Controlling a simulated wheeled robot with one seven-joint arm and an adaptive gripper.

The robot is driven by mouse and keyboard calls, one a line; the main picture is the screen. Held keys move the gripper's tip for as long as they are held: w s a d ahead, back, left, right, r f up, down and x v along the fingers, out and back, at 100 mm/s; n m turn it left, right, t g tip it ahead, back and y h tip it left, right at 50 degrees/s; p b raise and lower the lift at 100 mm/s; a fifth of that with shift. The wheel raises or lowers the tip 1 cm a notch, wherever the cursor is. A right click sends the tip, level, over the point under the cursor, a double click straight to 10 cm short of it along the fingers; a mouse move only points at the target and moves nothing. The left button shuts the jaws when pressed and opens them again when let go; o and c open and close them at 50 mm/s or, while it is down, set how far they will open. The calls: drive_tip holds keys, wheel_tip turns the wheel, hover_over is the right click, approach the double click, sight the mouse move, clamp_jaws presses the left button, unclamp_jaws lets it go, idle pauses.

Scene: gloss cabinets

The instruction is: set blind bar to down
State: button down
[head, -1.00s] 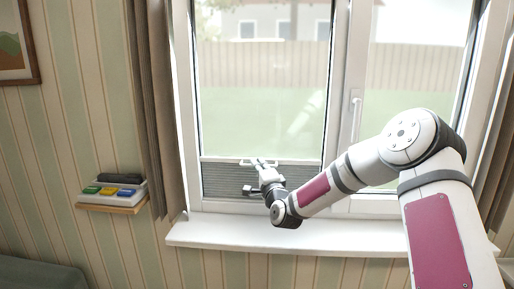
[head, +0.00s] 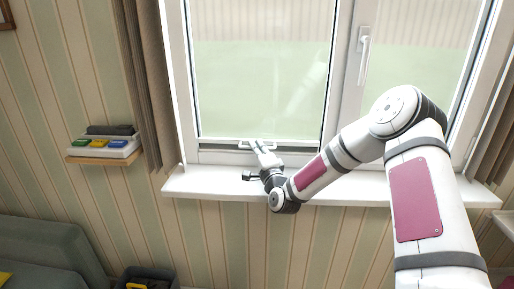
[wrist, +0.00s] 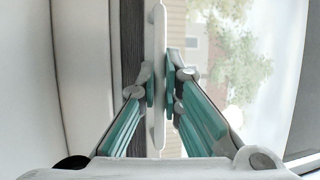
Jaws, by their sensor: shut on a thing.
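The blind bar (head: 222,141) is a thin pale bar across the left window pane, low down near the bottom of its frame. A narrow strip of dark grey pleated blind (head: 222,147) shows below it. My gripper (head: 257,146) is at the bar's white handle, near the middle of the pane. In the wrist view, the white bar handle (wrist: 158,45) runs upright between the fingers of my gripper (wrist: 160,90), which are shut on it. The dark pleats (wrist: 130,40) show just left of the handle. My fingers partly hide the handle in the head view.
A white window sill (head: 215,182) lies just below my wrist. A window handle (head: 364,55) is on the middle frame at right. A brown curtain (head: 148,90) hangs at left, beside a small wall shelf (head: 105,158). Clear glass is above the bar.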

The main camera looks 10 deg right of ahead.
drive_tip(key=c, duration=1.7)
unclamp_jaws()
drive_tip(key=shift+f, duration=0.45)
drive_tip(key=shift+r, duration=0.1)
drive_tip(key=shift+s, duration=0.1)
drive_tip(key=v, duration=1.1)
drive_tip(key=shift+s, duration=0.45)
